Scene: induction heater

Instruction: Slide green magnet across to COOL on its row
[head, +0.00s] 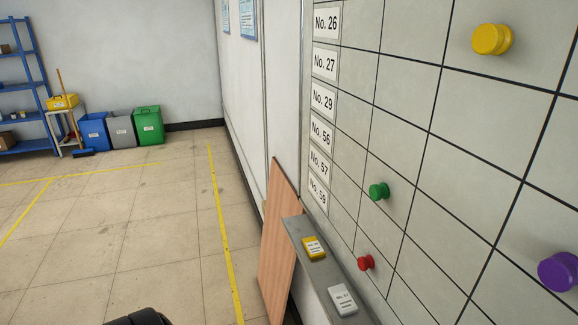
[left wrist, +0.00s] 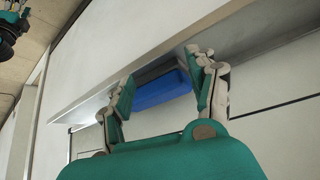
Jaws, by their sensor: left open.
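The green magnet (head: 379,191) is a small round knob on the gridded wall board (head: 410,110), in a lower row near the column of number labels. No COOL heading shows in the head view, so I cannot tell which column it is. My left gripper (left wrist: 163,85) shows in the left wrist view with its two fingers spread apart. The green magnet does not show in the wrist view.
Other magnets on the board are yellow (head: 491,39), red (head: 366,263) and purple (head: 559,271). The floor at left is open.

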